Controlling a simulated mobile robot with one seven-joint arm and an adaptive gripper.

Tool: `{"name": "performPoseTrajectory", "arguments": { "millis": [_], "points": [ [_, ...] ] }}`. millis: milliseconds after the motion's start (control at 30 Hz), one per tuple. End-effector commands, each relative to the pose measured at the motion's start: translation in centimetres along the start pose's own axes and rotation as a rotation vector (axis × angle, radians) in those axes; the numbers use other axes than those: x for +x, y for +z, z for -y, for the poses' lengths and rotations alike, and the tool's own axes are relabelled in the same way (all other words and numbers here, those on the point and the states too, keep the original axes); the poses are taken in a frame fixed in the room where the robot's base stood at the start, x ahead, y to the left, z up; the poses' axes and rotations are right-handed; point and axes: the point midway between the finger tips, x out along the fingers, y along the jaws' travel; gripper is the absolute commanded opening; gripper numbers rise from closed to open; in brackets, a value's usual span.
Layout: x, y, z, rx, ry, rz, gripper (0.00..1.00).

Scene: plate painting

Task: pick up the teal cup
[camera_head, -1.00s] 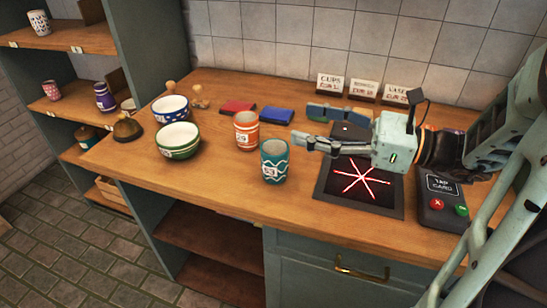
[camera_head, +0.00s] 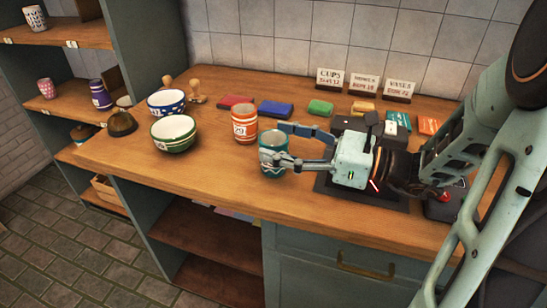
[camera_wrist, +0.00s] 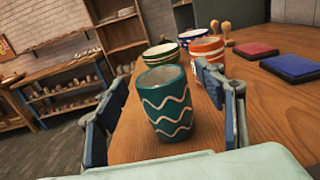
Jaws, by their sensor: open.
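The teal cup (camera_head: 272,153) stands upright on the wooden counter, near its front edge. In the wrist view the teal cup (camera_wrist: 166,104) shows pale wavy lines and sits between the two fingers. My gripper (camera_head: 278,145) is open, its fingers reaching to either side of the cup. In the wrist view my gripper (camera_wrist: 165,100) shows a gap between the left finger and the cup, and another on the right. The near finger hides part of the cup in the head view.
An orange striped cup (camera_head: 244,124) stands just behind and left of the teal cup. A green bowl (camera_head: 173,134) and a blue bowl (camera_head: 166,103) are further left. Coloured pads, including a blue one (camera_head: 276,109), lie behind. A dark pad (camera_head: 390,200) lies under my wrist.

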Motion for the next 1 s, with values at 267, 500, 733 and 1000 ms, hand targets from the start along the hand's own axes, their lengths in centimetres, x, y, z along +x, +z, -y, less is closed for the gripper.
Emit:
{"name": "performPoseTrajectory", "arguments": {
  "millis": [267, 500, 733, 1000],
  "points": [
    [1.7, 0.0, 0.0, 0.001, 0.000, 0.000, 0.64],
    [1.7, 0.0, 0.0, 0.000, 0.000, 0.000, 0.50],
    [1.6, 0.0, 0.0, 0.000, -0.001, -0.001, 0.25],
    [1.6, 0.0, 0.0, 0.000, 0.000, 0.000, 0.12]
  ]
}}
